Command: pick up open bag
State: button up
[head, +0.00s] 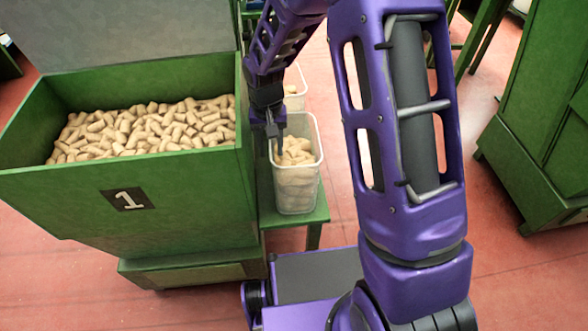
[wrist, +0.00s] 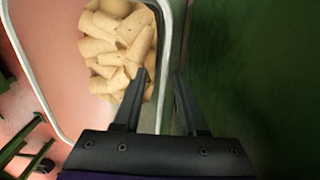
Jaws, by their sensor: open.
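No clearly soft bag shows; the open-topped thing at my gripper is a translucent container (head: 296,203) with cork stoppers in it. It stands upright on a green ledge beside the large green bin. My gripper (head: 273,143) points down at the container's left rim, next to the bin. In the wrist view, the container's rim (wrist: 166,45) passes between the two open fingers of my gripper (wrist: 158,74). The left finger is over the inside, near the corks (wrist: 120,45); the right finger is outside. I cannot tell whether either finger touches the wall.
Another translucent container (head: 295,88) is partly hidden behind my arm. A green cabinet (head: 535,140) stands at the right. Red floor (head: 500,270) is clear between.

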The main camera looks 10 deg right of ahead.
jog(key=shift+f, duration=0.35)
grip_shut()
jog(key=shift+r, duration=0.1)
dwell(1.1)
